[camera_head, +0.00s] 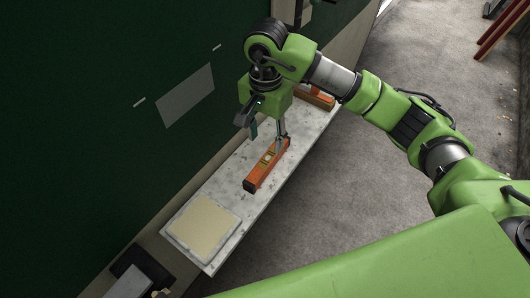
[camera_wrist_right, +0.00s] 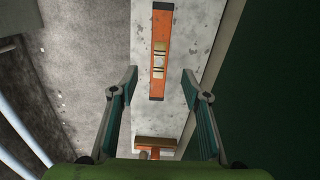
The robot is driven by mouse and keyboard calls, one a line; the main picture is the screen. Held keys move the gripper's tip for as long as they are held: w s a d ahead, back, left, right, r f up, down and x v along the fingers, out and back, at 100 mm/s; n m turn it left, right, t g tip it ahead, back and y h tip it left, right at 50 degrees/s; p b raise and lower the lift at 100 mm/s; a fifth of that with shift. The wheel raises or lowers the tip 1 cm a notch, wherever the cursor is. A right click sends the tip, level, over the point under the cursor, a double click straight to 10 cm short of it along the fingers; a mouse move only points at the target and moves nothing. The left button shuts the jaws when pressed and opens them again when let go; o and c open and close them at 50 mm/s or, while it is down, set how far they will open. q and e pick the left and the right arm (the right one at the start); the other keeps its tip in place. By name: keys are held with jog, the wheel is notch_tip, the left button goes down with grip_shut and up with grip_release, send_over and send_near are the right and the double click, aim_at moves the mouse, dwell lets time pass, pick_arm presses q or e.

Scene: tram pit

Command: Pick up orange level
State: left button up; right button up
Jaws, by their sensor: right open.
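An orange level (camera_head: 267,164) with black ends lies lengthwise on a pale speckled bench (camera_head: 225,180). In the right wrist view the orange level (camera_wrist_right: 161,30) and its pale vial window show at the top centre. My right gripper (camera_head: 267,136) hangs over the bench at the level's far end. In the right wrist view the right gripper (camera_wrist_right: 158,88) has its fingers spread wide and nothing between them; the near end of the level shows just beyond, between the fingertip directions. My left gripper is in neither view.
A beige square pad (camera_head: 204,226) lies on the bench's near end. Another orange-brown object (camera_head: 315,97) sits at the far end, partly hidden by my arm. A dark green wall (camera_head: 80,110) runs along the left; open grey floor (camera_head: 400,60) lies right.

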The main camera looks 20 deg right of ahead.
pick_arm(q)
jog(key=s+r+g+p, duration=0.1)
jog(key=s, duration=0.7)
pick_arm(e)
send_over(266, 160)
jog(key=s, duration=0.1)
notch_tip(266, 160, down, 4)
jog(key=shift+s+f, duration=0.1)
jog(key=shift+f, duration=0.15)
jog(key=f, duration=0.1)
jog(key=f+p, duration=0.1)
jog(key=f, duration=0.1)
jog(key=shift+w, duration=0.3)
notch_tip(266, 160, down, 2)
jog(key=shift+w+f+p, duration=0.15)
jog(key=shift+f+p, duration=0.1)
jog(key=shift+p, duration=0.5)
jog(key=shift+f, duration=0.55)
jog(key=c, duration=1.1)
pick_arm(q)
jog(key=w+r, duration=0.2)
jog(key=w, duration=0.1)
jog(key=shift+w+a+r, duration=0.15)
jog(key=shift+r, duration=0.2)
pick_arm(e)
jog(key=shift+w, duration=0.1)
grip_shut()
